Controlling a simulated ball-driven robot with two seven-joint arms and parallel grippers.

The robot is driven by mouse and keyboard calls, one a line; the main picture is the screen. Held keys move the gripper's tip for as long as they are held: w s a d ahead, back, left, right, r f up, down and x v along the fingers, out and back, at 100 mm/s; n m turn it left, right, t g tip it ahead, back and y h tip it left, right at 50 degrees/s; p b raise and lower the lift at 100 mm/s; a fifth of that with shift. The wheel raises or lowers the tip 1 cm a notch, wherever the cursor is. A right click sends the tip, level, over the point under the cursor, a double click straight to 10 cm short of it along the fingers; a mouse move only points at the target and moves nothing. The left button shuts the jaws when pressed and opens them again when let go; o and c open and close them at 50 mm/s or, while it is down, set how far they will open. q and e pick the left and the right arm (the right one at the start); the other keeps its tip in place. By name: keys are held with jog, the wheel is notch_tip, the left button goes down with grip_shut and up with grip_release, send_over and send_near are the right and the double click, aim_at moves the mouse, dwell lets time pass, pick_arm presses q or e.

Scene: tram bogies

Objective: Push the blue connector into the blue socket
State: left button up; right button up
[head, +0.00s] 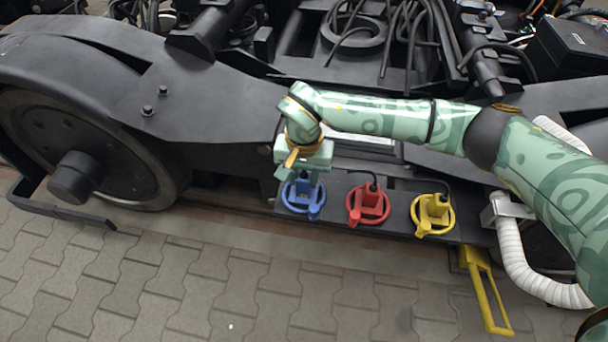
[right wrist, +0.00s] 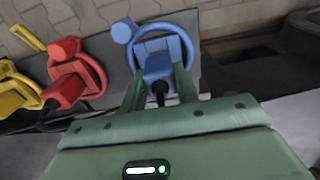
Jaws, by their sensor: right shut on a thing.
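The blue socket (head: 286,203) is a round blue ring on the dark plate under the bogie frame; it also shows in the right wrist view (right wrist: 190,48), with a small round blue lid (right wrist: 121,31) beside it. My right gripper (head: 303,182) is right over this socket, its fingers pointing down at it. In the right wrist view my right gripper (right wrist: 160,84) is shut on the blue connector (right wrist: 158,66), with a black cable at its back. The connector overlaps the ring; I cannot tell how deep it sits. My left gripper is out of view.
A red connector in its red socket (head: 368,204) and a yellow one in its yellow socket (head: 433,214) stand in a row to the right. A wheel (head: 85,150) is at left. A white hose (head: 515,255) and yellow bracket (head: 485,290) are at right. The paving in front is clear.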

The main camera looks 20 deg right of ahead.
jog(key=shift+r, duration=0.1)
jog(key=shift+f, duration=0.55)
dwell(0.5)
jog(key=o, duration=1)
